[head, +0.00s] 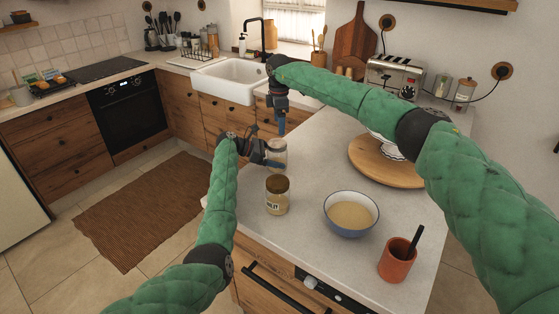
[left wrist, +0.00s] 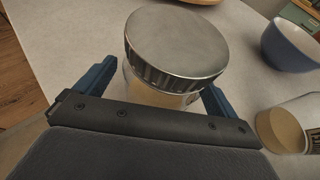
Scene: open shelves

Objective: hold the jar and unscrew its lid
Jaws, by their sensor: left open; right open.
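The glass jar with the ridged silver metal lid (left wrist: 177,45) stands upright on the worktop; in the head view the jar (head: 278,146) is partly behind my left gripper. My left gripper (head: 274,162) is beside it at body height, below the lid. In the left wrist view its blue fingers lie on either side of the glass body, open around it; contact cannot be told. The lid appears seated on the jar. My right gripper (head: 269,127) points down just above the jar, open and empty.
A blue-rimmed bowl (head: 351,228), a terracotta cup (head: 396,262) and a round wooden board (head: 382,174) stand to the right. The worktop's left edge is near the jars.

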